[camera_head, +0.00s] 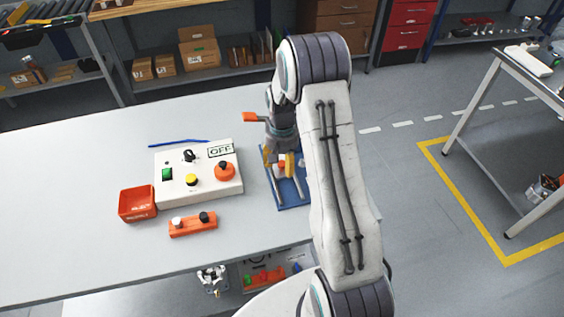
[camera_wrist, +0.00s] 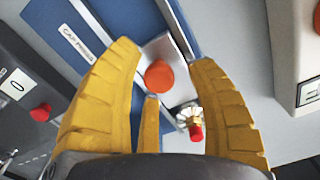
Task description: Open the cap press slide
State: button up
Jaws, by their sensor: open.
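The cap press has a blue base (camera_head: 297,194) near the right part of the table, mostly covered by my arm in the head view. The wrist view shows its blue plate (camera_wrist: 58,18) with a "CAP PRESS" label, two metal rails and a pale slide plate (camera_wrist: 160,45). A round orange knob (camera_wrist: 158,76) stands on the slide. My gripper (camera_head: 278,158) is over the press with its yellow fingers open. In the wrist view the fingers (camera_wrist: 165,55) lie either side of the knob, with visible gaps. Contact cannot be told.
Left of the press stand a white control box (camera_head: 170,192) with an "OFF" sign, a red bin (camera_head: 138,204) and an orange block (camera_head: 192,226). A red-tipped brass fitting (camera_wrist: 194,124) shows near the right finger. The table's left side is clear.

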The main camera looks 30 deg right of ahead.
jog(key=shift+o, duration=0.2)
grip_shut()
dwell(0.3)
